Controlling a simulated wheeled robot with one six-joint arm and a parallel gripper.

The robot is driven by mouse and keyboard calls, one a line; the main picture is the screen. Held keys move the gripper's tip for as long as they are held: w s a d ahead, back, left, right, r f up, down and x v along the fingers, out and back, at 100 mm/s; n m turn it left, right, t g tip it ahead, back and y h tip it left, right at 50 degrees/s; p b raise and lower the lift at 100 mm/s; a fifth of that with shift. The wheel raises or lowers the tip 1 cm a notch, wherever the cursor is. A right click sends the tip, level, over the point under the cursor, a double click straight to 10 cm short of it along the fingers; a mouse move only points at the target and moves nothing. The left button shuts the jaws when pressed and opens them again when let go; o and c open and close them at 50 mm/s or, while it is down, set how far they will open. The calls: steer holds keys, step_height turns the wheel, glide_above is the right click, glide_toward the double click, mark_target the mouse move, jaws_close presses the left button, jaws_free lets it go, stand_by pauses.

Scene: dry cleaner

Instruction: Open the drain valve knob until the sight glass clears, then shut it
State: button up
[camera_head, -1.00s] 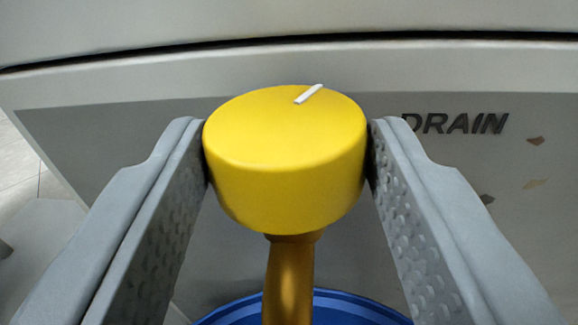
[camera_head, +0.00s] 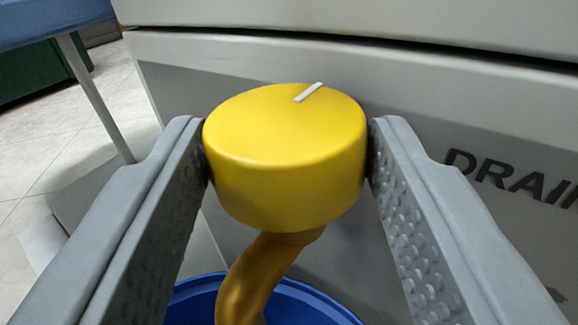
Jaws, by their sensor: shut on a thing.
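The yellow drain valve knob (camera_head: 285,165) is in the middle of the view, with a white pointer mark on its top near the back right. My gripper (camera_head: 287,150) is shut on it, one finger on each side. A brass-coloured, curved piece (camera_head: 255,275) hangs below the knob; I cannot tell whether it is a pipe or a stream of liquid. The dark DRAIN lettering (camera_head: 510,178) is on the grey panel to the right, cut off at the edge. No sight glass shows.
A blue bucket (camera_head: 310,300) stands below the knob. The grey machine panel (camera_head: 420,105) lies close behind. At the left are a blue-topped table (camera_head: 50,22) with a thin leg, a dark green block (camera_head: 40,70) and pale floor tiles.

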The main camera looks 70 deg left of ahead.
steer(key=o, duration=1)
steer(key=shift+d, duration=0.1)
steer(key=v, duration=1.7)
steer(key=shift+s, duration=0.15)
steer(key=shift+f, duration=0.1)
